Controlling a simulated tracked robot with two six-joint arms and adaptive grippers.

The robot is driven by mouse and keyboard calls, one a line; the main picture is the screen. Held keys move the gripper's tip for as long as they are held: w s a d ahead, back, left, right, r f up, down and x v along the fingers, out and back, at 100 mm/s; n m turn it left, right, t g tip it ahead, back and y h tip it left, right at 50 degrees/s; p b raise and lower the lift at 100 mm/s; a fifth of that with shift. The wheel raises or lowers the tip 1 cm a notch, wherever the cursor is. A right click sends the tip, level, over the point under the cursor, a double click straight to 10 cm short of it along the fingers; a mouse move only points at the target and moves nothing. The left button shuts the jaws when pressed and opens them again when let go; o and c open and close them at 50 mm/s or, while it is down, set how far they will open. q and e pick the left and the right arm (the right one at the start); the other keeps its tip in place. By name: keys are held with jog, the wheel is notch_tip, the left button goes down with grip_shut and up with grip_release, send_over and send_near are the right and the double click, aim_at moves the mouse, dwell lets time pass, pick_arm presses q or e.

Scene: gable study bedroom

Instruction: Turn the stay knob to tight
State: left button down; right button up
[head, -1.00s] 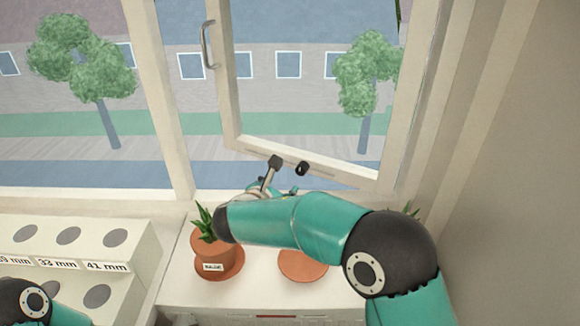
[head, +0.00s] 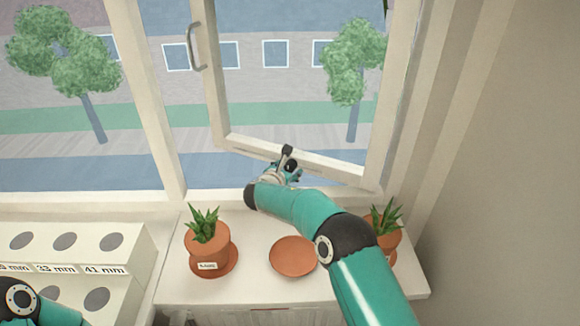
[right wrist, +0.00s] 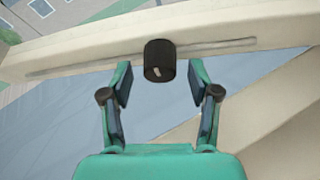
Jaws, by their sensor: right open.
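The stay knob is a short black cylinder with a small pale mark on its face. It sits on the bottom rail of the open window sash, over a thin slot, in the right wrist view (right wrist: 159,61). In the head view the knob (head: 291,166) shows small, partly covered by my right gripper (head: 294,174). My right gripper (right wrist: 160,82) is open, with one finger on each side of the knob's near end. Gaps show between the knob and both pads. My left gripper is out of the head view; only part of my left arm shows at the lower left.
The window sash (head: 213,90) stands tilted open. On the sill cabinet (head: 245,285) are a potted plant (head: 207,252), an empty terracotta saucer (head: 293,257) and another potted plant (head: 386,235) beside my right arm. A white holed rack (head: 125,245) with mm labels stands left.

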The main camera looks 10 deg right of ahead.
jog(key=shift+w+d+f, duration=0.15)
jog(key=shift+w+d, duration=0.1)
jog(key=shift+w, duration=0.05)
jog(key=c, duration=1.2)
jog(key=shift+o, duration=0.2)
jog(key=m+b, duration=0.1)
jog(key=b, duration=0.3)
jog(key=shift+f+b, duration=0.1)
jog(key=shift+b, duration=0.2)
jog(key=shift+y, duration=0.3)
jog(key=o, duration=1.2)
jog(key=shift+s, duration=0.1)
jog(key=shift+c, duration=0.2)
